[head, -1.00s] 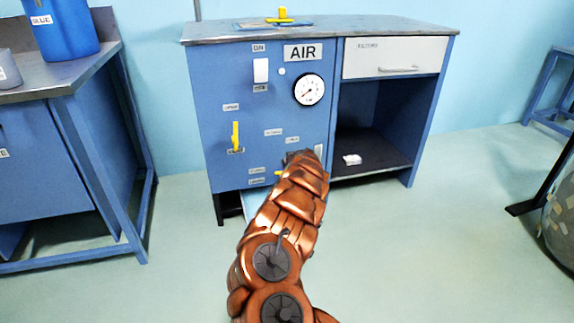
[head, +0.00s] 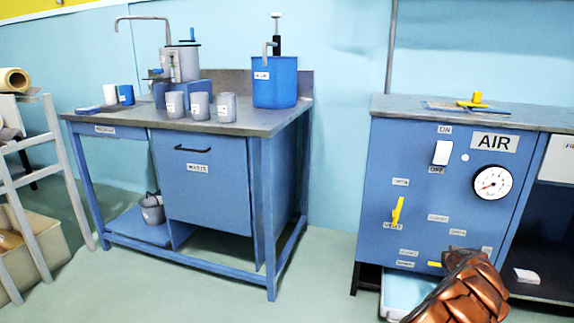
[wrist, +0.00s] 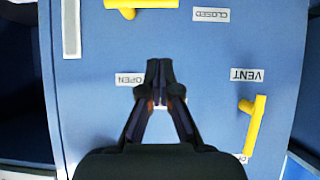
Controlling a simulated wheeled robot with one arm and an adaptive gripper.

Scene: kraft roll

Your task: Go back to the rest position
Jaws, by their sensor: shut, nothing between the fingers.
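My gripper (wrist: 160,80) shows in the wrist view, shut and empty, in front of the blue AIR panel. In the head view only my copper-coloured arm shows at the lower right, over the lower part of the AIR cabinet (head: 385,165); the fingers are hidden there. In the wrist view, which sees the labels upside down, a yellow lever (wrist: 254,125) stands by the VENT label at the right. Another yellow handle (wrist: 140,3) is at the top edge, near the CLOSED label. I cannot tell whether the fingertips touch the panel.
A pale blue tray (head: 402,292) lies under the cabinet. A grey rack (head: 55,130) is at far left. Floor between bench and cabinet is clear.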

